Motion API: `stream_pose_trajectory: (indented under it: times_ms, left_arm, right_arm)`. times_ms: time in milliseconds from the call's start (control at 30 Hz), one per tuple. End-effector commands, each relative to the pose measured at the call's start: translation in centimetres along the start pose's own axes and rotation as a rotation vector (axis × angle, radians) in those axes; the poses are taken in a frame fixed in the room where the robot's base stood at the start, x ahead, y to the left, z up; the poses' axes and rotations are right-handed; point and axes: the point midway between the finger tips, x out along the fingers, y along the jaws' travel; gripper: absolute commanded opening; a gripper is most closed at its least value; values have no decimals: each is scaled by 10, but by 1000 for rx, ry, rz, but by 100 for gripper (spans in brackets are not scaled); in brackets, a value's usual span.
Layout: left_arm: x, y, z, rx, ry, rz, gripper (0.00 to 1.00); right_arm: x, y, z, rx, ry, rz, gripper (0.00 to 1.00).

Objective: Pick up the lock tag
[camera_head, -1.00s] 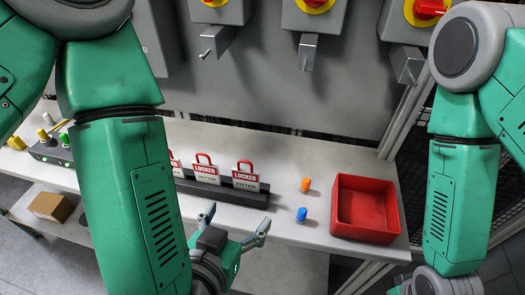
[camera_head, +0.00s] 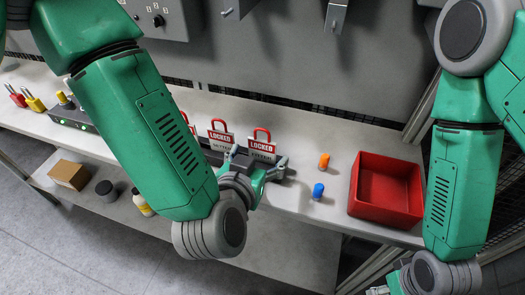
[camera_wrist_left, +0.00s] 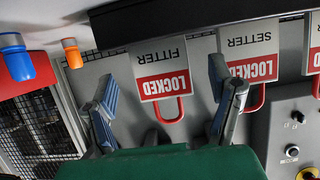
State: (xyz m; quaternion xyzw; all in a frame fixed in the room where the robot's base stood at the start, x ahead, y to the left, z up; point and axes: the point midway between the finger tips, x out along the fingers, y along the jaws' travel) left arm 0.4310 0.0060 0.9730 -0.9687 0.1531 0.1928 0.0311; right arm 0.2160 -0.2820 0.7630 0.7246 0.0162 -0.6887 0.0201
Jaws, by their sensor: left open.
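Red-and-white lock tags marked LOCKED stand in a row in a black holder (camera_wrist_left: 200,15). The FITTER tag (camera_head: 262,146) is the rightmost in the head view. The SETTER tag (camera_head: 221,137) stands left of it, and another is partly hidden by my left arm. My left gripper (camera_head: 257,166) is open and empty, just in front of the FITTER tag. In the left wrist view, the FITTER tag (camera_wrist_left: 163,75) lies between the open fingers, its red loop toward the palm; contact cannot be told. My right gripper is almost wholly cut off at the bottom edge.
An orange peg (camera_head: 324,161) and a blue peg (camera_head: 318,191) stand right of the holder, beside a red bin (camera_head: 385,190). A grey panel with switches rises behind the bench. A cardboard box (camera_head: 69,175) sits on the lower shelf.

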Motion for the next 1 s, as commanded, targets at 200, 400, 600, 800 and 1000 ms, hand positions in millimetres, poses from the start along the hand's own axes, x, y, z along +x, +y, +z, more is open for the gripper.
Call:
stream_pose_trajectory:
  times_ms: [200,400,600,800,1000]
  left_arm:
    - [27,0,1,-1,0,0,76]
    - [29,0,1,-1,1,1,76]
    - [29,0,1,0,1,1,34]
    - [29,0,1,0,0,1,34]
    - [28,0,-2,0,1,1,34]
  right_arm:
    - [-1,0,0,0,0,0,61]
    - [-1,0,0,0,0,0,61]
    - [-1,0,0,0,0,0,61]
    - [-1,0,0,0,0,0,61]
    - [-2,0,0,0,0,0,61]
